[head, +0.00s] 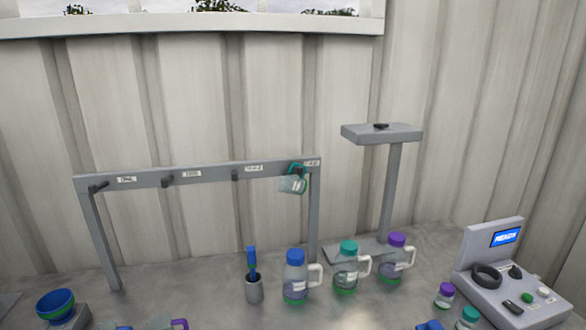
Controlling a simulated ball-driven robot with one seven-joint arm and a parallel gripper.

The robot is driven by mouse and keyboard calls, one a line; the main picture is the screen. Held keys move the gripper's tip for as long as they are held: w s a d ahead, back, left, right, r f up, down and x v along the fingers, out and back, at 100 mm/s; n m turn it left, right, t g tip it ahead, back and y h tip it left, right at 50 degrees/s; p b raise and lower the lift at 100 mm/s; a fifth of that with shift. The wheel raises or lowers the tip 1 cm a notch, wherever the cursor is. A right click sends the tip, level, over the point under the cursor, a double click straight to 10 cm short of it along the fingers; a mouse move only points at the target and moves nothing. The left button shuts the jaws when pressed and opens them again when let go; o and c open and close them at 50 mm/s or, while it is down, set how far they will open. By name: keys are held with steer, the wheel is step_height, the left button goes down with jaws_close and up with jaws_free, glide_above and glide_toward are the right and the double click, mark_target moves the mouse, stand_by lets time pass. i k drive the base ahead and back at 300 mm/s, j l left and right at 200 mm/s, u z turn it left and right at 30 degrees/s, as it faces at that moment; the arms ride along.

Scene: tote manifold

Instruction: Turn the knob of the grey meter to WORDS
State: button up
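The grey meter (510,285) stands at the right end of the bench. Its upright back panel carries a lit blue screen (505,236) with white letters too small to read surely. On its sloping front are a large dark ring-shaped part (487,275) and a small black knob (515,272) to the right of it. The knob's pointing direction and any labels around it are too small to read. A dark switch-like part (513,307), a green button (527,297) and a pale round part (545,292) sit lower on the front. My gripper is not in view.
Small jars with purple (445,289) and teal (468,317) lids stand close left of the meter. A hook rack (200,176) and a T-shaped stand (391,190) rise behind.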

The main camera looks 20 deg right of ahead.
mark_target(515, 272)
steer(key=z, duration=1.35)
